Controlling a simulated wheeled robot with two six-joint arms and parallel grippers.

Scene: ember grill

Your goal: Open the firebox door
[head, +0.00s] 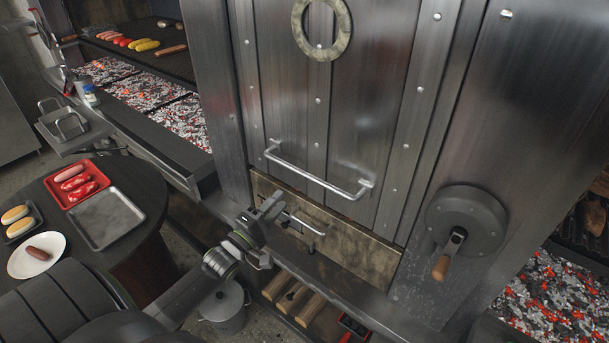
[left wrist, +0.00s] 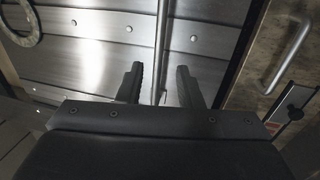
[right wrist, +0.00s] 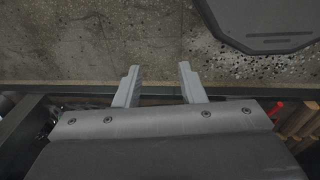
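A large riveted steel door (head: 345,110) stands closed in the middle of the head view, with a long horizontal bar handle (head: 318,181) low on it. Below it is a shut brownish metal panel (head: 350,245) with a smaller handle (head: 305,224). My left gripper (head: 278,207) is in front of the doors, near the left end of the long bar. In the left wrist view the left gripper (left wrist: 158,82) is open, and the long bar (left wrist: 162,40) lines up between its fingers; contact cannot be told. My right gripper (right wrist: 157,80) is open and empty above the floor.
A crank wheel (head: 466,220) with a wooden knob is right of the door. A round table (head: 145,190) with trays of food stands at left. Ember beds (head: 185,120) lie beyond it. A pot (head: 223,305) and firewood (head: 292,298) are below the doors.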

